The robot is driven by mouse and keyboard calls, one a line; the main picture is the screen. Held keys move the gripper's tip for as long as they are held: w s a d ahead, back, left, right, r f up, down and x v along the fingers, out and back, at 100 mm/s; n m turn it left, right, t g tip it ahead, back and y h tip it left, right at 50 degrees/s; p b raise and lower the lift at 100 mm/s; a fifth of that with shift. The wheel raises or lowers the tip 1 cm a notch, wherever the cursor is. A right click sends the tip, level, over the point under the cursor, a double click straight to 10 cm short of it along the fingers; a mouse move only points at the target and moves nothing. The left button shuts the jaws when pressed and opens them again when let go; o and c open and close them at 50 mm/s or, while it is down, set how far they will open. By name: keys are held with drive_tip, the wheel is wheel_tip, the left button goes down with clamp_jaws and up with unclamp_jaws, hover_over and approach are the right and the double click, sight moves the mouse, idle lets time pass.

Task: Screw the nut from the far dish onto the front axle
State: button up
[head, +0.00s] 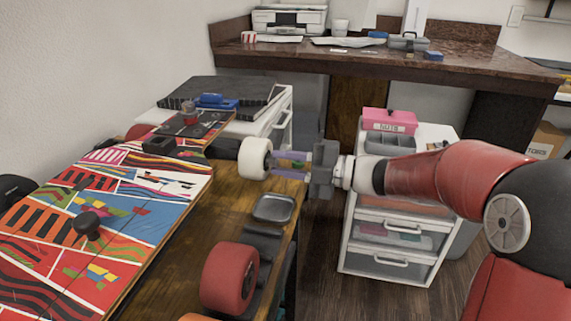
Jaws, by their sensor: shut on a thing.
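My gripper (276,164) reaches in from the right over the table's right edge. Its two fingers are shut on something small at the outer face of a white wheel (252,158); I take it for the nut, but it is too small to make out. The fingertips are at the wheel's hub, and the axle end is hidden there. I cannot tell whether the nut touches the axle. A dark square dish (273,208) lies on the table below the gripper and looks empty. The colourful board (130,207) lies at the left.
A red wheel (229,278) stands near the table's front right, beside dark objects (262,242). A white drawer unit (388,230) with a pink box (389,121) stands right of the table. A brown bench (370,63) runs along the back. Floor shows between table and drawers.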

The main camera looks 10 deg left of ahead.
drive_tip(key=shift+d, duration=0.1)
drive_tip(key=o, duration=1)
drive_tip(key=shift+c, duration=1)
drive_tip(key=n+b, duration=0.1)
drive_tip(key=n, duration=0.3)
drive_tip(key=shift+f, duration=0.2)
drive_tip(key=shift+r+n, duration=0.1)
drive_tip(key=shift+n, duration=0.6)
